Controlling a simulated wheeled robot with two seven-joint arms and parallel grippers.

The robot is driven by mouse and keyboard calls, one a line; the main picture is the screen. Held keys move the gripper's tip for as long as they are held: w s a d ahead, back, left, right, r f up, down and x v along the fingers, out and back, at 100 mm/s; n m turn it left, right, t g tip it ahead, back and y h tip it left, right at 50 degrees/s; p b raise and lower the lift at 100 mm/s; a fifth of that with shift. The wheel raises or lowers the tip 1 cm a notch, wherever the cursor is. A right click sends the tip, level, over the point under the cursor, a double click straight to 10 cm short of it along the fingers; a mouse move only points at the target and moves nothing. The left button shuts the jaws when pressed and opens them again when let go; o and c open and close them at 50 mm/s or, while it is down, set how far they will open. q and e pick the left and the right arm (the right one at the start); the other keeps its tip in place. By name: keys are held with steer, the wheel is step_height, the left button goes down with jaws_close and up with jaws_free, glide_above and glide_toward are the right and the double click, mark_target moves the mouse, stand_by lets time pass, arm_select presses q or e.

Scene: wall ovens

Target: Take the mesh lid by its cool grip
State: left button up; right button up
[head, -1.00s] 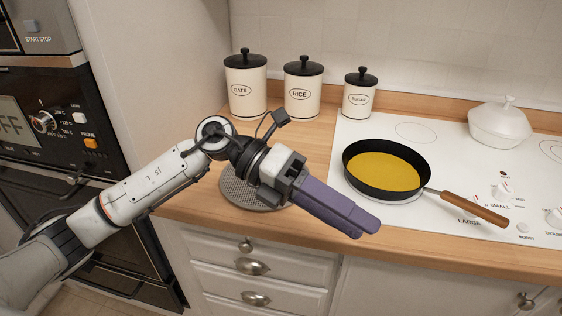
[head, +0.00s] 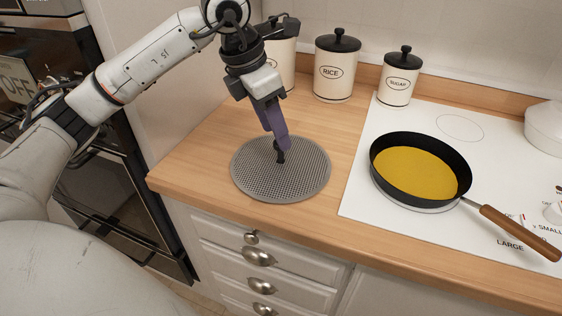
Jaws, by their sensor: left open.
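The mesh lid (head: 303,178) is a round grey perforated disc lying flat on the wooden counter, left of the stove top. Its dark upright grip (head: 280,156) stands at its middle. My left gripper (head: 279,146) points down with its purple fingers right at the top of the grip. The fingers overlap each other in this view, and I cannot tell whether they touch the grip. My right gripper is not in view.
A black pan (head: 420,168) with yellow content and a wooden handle sits on the white stove top (head: 365,206). Canisters, including rice (head: 336,70) and sugar (head: 398,78), stand behind. Bare counter (head: 200,160) lies left of the lid. Drawers are below.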

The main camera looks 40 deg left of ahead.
mark_target(281, 154)
arm_select(q)
steer(key=x, duration=0.4)
steer(key=shift+d+f, duration=0.3)
steer(key=shift+c, duration=0.3)
jaws_close()
